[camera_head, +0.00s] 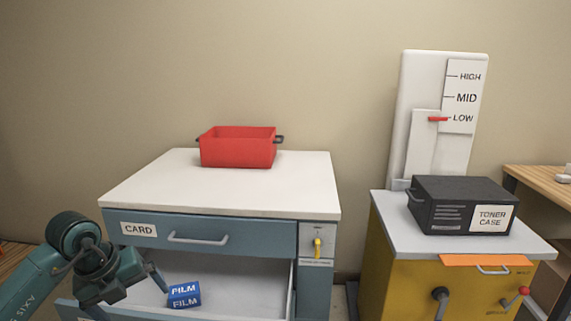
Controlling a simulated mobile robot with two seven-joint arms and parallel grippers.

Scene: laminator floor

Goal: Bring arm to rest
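My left arm comes in from the lower left. Its gripper (130,301) is over the left side of the open lower drawer (232,272), with its two fingers spread apart and nothing seen between them. A blue box marked FILM (184,295) lies in the drawer, just right of the gripper and apart from it. My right gripper is not in view.
The CARD drawer (205,233) above is shut. A red bin (238,147) stands on the white cabinet top (290,185). At right, a black toner case (463,204) sits on a yellow cabinet (400,270) with levers. A wooden shelf (545,180) stands at far right.

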